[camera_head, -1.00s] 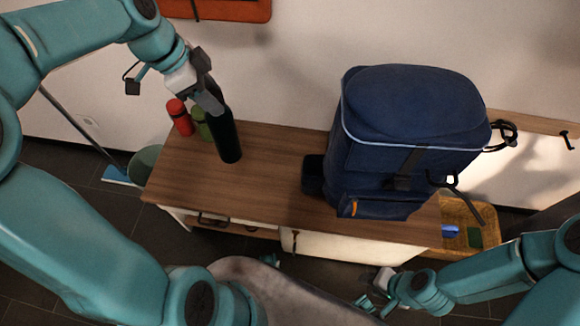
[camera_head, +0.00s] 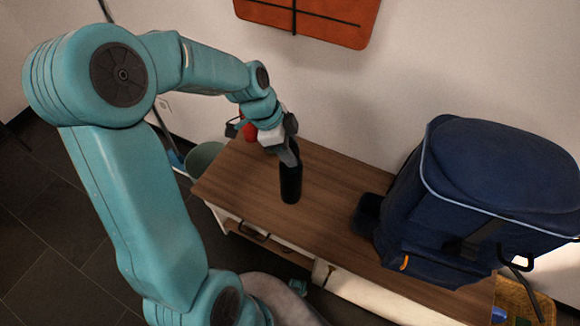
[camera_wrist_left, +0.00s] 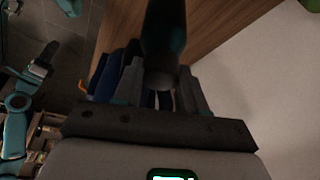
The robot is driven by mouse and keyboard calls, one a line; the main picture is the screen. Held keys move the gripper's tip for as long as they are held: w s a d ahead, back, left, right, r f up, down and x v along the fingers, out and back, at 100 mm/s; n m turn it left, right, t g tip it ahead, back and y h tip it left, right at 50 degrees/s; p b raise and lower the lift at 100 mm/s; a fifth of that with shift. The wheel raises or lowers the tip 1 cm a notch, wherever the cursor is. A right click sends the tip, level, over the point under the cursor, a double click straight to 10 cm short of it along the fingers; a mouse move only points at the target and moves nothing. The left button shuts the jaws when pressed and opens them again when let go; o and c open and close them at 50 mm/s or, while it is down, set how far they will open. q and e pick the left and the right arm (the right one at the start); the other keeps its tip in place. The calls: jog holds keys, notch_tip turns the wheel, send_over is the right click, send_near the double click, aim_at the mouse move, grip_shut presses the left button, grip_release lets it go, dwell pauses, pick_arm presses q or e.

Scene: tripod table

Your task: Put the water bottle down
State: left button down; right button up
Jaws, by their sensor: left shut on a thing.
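The water bottle (camera_head: 290,182) is dark, nearly black, and looks upright over the wooden table top (camera_head: 330,190). I cannot tell whether its base touches the wood. My left gripper (camera_head: 287,152) is shut on the bottle's upper part. In the left wrist view the dark bottle (camera_wrist_left: 163,35) runs upward from between my left fingers (camera_wrist_left: 163,95), with table wood (camera_wrist_left: 215,25) beside it. My right gripper does not show in the head view. Teal parts of my own body (camera_wrist_left: 15,130) show at the left wrist view's left edge, but their gripper state is unclear.
A large blue bag (camera_head: 490,180) stands on the table's right part. A red bottle (camera_head: 249,132) is mostly hidden behind my left wrist. A pale green bin (camera_head: 203,157) stands beyond the table's left end. Bare wood lies around the water bottle.

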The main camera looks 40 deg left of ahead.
pick_arm(q)
notch_tip(320, 180, down, 6)
jog(key=b, duration=0.1)
jog(key=c, duration=0.6)
grip_release()
jog(key=shift+f, duration=0.15)
jog(key=shift+o, duration=0.2)
jog(key=p+v, duration=0.2)
jog(key=v, duration=1)
